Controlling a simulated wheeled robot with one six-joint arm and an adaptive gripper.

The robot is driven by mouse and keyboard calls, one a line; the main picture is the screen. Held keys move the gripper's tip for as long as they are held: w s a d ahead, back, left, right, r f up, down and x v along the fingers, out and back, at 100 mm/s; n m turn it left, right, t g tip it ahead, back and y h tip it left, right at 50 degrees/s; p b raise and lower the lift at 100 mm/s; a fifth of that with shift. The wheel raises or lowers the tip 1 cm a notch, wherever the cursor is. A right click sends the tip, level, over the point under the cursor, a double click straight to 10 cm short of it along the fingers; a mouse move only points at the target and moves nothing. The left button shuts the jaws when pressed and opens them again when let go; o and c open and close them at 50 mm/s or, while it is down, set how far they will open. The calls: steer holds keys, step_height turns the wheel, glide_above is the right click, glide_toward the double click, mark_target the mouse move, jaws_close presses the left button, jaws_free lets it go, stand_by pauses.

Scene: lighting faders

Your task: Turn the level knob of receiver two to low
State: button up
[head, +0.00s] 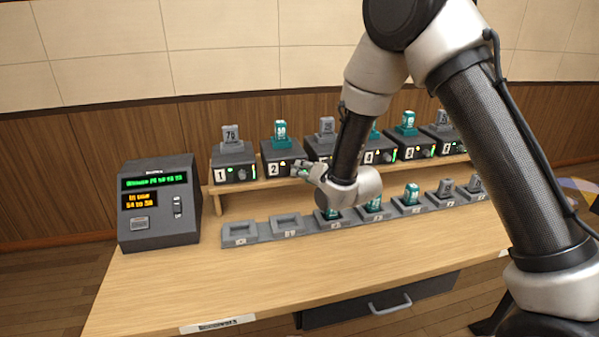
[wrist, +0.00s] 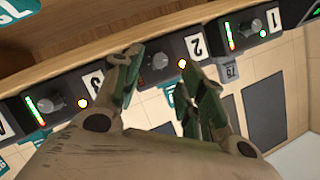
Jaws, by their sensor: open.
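Receiver two (head: 277,163) is a dark box on the shelf with a white "2" label and a teal pack numbered on top. In the wrist view, receiver two (wrist: 172,50) shows its "2" label and a lit yellow lamp. Its round dark level knob (wrist: 154,62) lies between my fingertips as seen there; I cannot tell whether they touch it. My gripper (wrist: 163,67) is open and empty in front of receiver two. In the head view my gripper (head: 303,169) covers the knob.
Receiver one (head: 234,165) stands to the left, and receiver three (head: 320,148) close on the right, partly behind my arm. A row of charging slots (head: 262,232) runs in front, below the shelf. A display console (head: 158,212) stands at the left. The front tabletop is clear.

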steer(key=x, duration=0.4)
jaws_close()
steer(key=shift+r+n, duration=0.1)
steer(key=shift+n, duration=0.2)
steer(key=n+h, duration=0.2)
steer(key=n+t+h, duration=0.1)
steer(key=n+h, duration=0.1)
steer(key=n, duration=0.1)
steer(key=a+n+h, duration=0.1)
steer(key=n+h, duration=0.1)
steer(key=shift+s+n, duration=0.15)
steer(key=shift+n, duration=0.25)
stand_by(0.5)
steer(key=shift+t+h, duration=0.3)
